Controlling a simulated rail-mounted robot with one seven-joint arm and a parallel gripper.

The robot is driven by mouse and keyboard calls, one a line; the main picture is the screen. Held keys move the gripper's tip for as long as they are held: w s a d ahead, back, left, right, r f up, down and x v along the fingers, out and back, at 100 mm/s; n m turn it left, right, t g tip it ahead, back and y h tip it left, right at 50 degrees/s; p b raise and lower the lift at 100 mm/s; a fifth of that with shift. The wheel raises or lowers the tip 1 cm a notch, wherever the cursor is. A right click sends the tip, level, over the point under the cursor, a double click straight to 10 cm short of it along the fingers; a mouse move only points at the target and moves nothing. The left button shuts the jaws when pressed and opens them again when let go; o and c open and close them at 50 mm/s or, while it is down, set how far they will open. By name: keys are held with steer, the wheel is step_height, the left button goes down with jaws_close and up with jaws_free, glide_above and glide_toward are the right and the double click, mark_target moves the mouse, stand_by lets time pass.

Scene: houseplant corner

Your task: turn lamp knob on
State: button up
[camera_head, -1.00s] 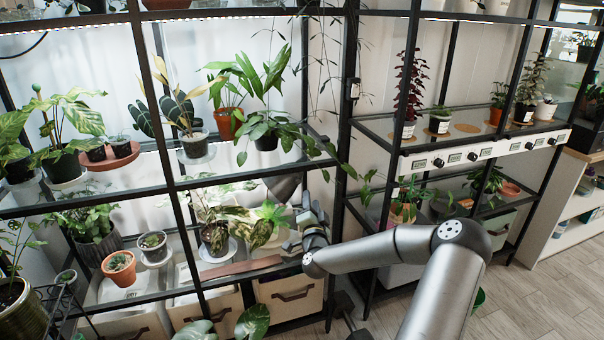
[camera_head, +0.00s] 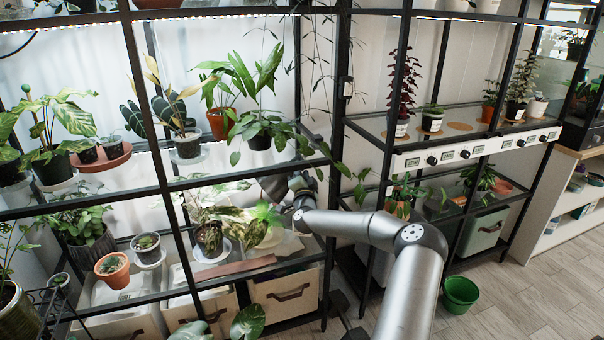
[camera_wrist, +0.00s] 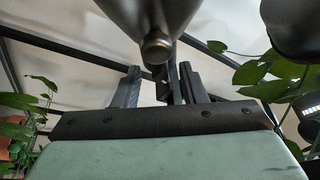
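A dark metal lamp part tapers down at the top of the wrist view and ends in a rounded knob (camera_wrist: 157,47). My gripper (camera_wrist: 160,88) is just below it in that view, its two dark fingers apart with no object clearly held. A narrow dark piece shows between the fingers; I cannot tell what it belongs to. Whether the fingers touch the knob is unclear. In the head view, my gripper (camera_head: 298,182) is inside the left rack, beside the dark lamp shade (camera_head: 272,187). The knob is hidden there.
Potted plants crowd the left rack; a leafy plant (camera_head: 211,237) stands left of my gripper. A black rack post (camera_head: 336,150) stands close to the right. Dark dials (camera_head: 432,160) line the right rack's panel. A green pot (camera_head: 460,293) is on the floor.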

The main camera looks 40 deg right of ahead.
steer(key=shift+c, duration=0.4)
jaws_close()
steer(key=m, duration=0.2)
steer(key=m+g+b, duration=0.1)
steer(key=m, duration=0.2)
steer(key=shift+r+g, duration=0.2)
steer(key=shift+g, duration=0.1)
steer(key=shift+o, duration=0.4)
jaws_free()
steer(key=shift+a, duration=0.1)
steer(key=v, duration=1.7)
steer(key=shift+a, duration=0.15)
